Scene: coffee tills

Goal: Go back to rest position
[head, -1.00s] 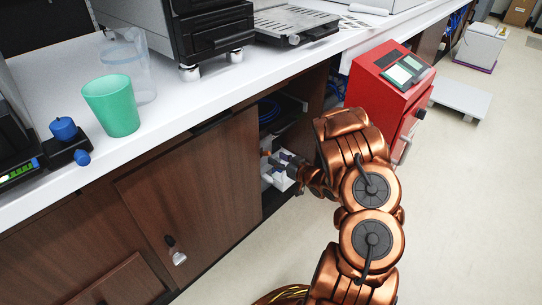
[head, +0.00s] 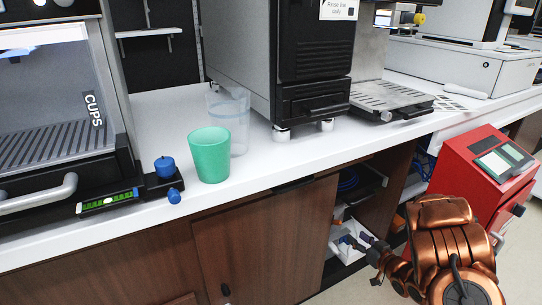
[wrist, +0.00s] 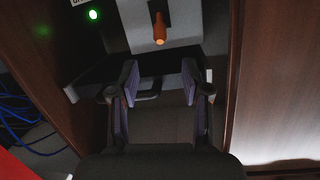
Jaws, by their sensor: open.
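My gripper (head: 368,242) is at the opening of the cabinet below the counter, at the lower right of the head view, partly hidden by my copper-coloured arm. In the wrist view my gripper (wrist: 160,84) has its two dark fingers apart, with nothing between them. The cabinet interior is dark around the fingers.
The white counter (head: 275,165) runs above, with a green cup (head: 209,155), a clear pitcher (head: 238,122) and machines. Wooden panels (wrist: 283,75) flank the gripper; blue cables (wrist: 22,125) lie at left.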

